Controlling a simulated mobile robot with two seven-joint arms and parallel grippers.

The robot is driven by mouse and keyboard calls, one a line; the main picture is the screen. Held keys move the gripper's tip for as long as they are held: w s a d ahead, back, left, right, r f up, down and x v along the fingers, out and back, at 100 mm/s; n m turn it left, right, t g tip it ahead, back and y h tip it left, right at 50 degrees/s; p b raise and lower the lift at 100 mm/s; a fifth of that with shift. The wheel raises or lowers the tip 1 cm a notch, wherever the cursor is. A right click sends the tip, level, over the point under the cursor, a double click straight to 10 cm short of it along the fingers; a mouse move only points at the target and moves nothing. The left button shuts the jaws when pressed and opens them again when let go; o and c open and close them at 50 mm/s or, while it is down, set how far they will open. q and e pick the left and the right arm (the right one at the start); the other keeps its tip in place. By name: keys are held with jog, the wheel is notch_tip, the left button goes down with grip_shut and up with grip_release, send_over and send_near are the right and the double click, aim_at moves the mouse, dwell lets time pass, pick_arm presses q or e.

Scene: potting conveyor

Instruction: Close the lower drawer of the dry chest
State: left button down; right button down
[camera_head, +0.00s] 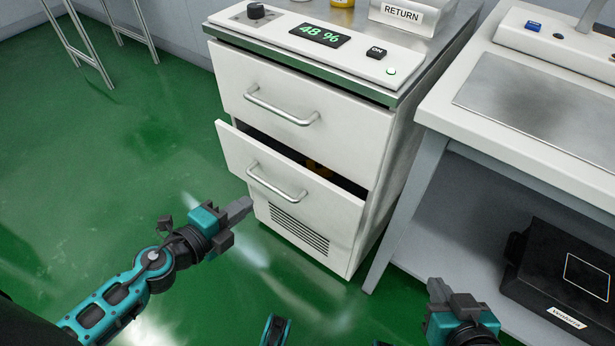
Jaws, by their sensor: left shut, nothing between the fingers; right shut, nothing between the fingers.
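The white dry chest (382,140) stands in the middle of the view. Its lower drawer (236,152) is partly pulled out, with a dark gap along its top edge and something orange just visible inside. The lower drawer has a metal bar handle (277,187). The upper drawer (236,82) looks shut. My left gripper (246,205) is shut and empty, pointing right, close to the lower drawer's front below and left of its handle; whether it touches cannot be told. My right gripper (437,288) is shut and empty at the bottom, right of the chest.
A white workbench (470,128) stands right of the chest, with a black case (540,290) on its lower shelf. A control panel with a humidity display (319,36) tops the chest. A metal stand (85,55) is at far left. The green floor left of the chest is clear.

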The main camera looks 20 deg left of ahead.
pick_arm(q)
send_near(299, 166)
jog(key=w+f, duration=0.1)
jog(key=w+d+f, duration=0.1)
jog(key=w+f, duration=0.1)
jog(key=shift+w+f, duration=0.2)
jog(key=shift+w, duration=0.05)
jog(key=shift+w+d, duration=0.25)
jog(key=shift+w, duration=0.45)
pick_arm(e)
jog(key=shift+w+d+f, duration=0.2)
jog(key=shift+w+d, duration=0.05)
jog(key=shift+d, duration=0.05)
pick_arm(q)
jog(key=shift+w+d, duration=0.1)
jog(key=shift+w, duration=0.3)
jog(key=w, duration=0.1)
jog(key=w+d, duration=0.1)
jog(key=w, duration=0.1)
jog(key=shift+w+d, duration=0.1)
jog(key=shift+w+d+r, duration=0.1)
jog(key=shift+w+r, duration=0.1)
pick_arm(e)
jog(key=shift+s+r, duration=0.1)
jog(key=shift+r, duration=0.1)
